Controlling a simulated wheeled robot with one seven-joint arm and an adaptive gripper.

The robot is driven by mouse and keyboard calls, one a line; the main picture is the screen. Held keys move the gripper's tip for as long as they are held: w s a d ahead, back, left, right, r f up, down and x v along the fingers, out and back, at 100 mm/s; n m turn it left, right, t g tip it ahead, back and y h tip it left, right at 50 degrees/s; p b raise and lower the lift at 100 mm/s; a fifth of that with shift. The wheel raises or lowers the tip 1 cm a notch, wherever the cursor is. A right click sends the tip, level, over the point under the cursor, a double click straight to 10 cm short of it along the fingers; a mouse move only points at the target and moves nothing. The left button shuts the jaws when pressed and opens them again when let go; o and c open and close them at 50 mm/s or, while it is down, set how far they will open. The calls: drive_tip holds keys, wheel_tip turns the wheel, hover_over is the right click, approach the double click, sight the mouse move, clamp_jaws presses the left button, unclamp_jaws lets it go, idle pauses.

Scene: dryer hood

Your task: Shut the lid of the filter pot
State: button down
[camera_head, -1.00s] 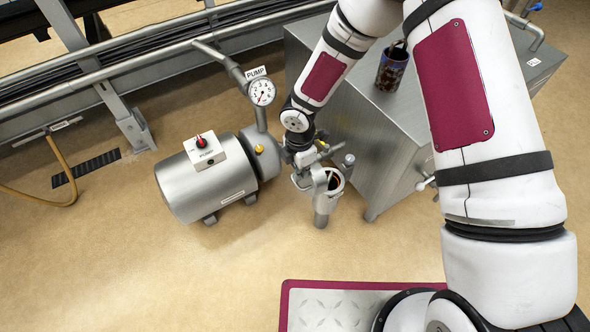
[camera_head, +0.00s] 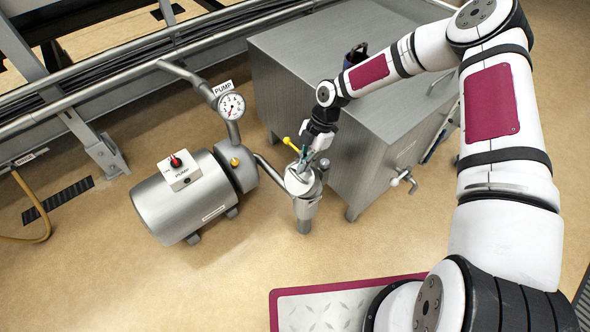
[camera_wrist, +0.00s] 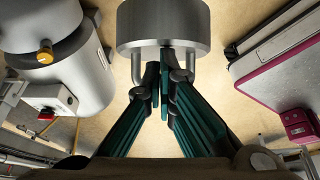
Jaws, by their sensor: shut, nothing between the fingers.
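The filter pot (camera_head: 306,208) is a grey metal pot on a stand, right of the pump. Contact there is unclear.
The pump (camera_head: 185,200) with its gauge (camera_head: 231,106) stands left of the pot. Open floor lies in front. A yellow-knobbed lever (camera_head: 288,142) is beside my gripper.

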drive_tip(key=shift+w+d+f+b, duration=0.4)
drive_tip(key=shift+w+d+f, duration=0.05)
drive_tip(key=shift+d, duration=0.2)
drive_tip(key=shift+w+d+f+b, duration=0.35)
drive_tip(key=shift+w+d+f, duration=0.05)
drive_tip(key=shift+d, duration=0.2)
wheel_tip(320, 180, up, 10)
drive_tip(key=t+h, duration=0.2)
hover_over(293, 173)
drive_tip(key=s+a, duration=0.1)
drive_tip(key=a, duration=0.1)
drive_tip(key=f+b, duration=0.1)
drive_tip(key=f, duration=0.2)
drive_tip(key=d+f+b, duration=0.1)
drive_tip(key=f, duration=0.2)
drive_tip(key=f+b, duration=0.1)
drive_tip(key=f, duration=0.2)
drive_tip(key=shift+w+d+f+b, duration=0.15)
drive_tip(key=shift+w+b, duration=0.05)
drive_tip(key=shift+b, duration=0.2)
drive_tip(key=shift+w+d, duration=0.3)
drive_tip(key=shift+d, duration=0.1)
